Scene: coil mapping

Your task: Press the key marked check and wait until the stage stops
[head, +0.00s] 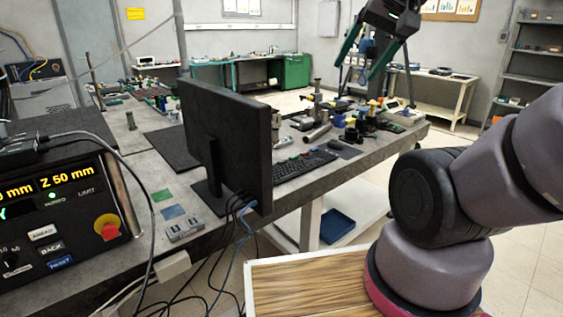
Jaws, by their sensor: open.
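The control box (75,213) stands at the left and is cut off by the picture's left edge. Its display (46,185) reads "Z 50 mm" in yellow, with part of another value beside it. A small green light sits above the word HOMED. Its readable keys are a white AHEAD key (42,233), a white BACK key (52,249) and a blue RESET key (61,263). I see no key marked check in this view. My gripper (355,71) is open and empty at the top, right of centre, well apart from the box. I cannot pick out the stage.
A red stop button (107,226) on a yellow base is on the box. A black monitor (226,140) stands right of it, with a keyboard (303,166) behind. Loose cables (240,245) hang in front. Tools (318,133) crowd the bench.

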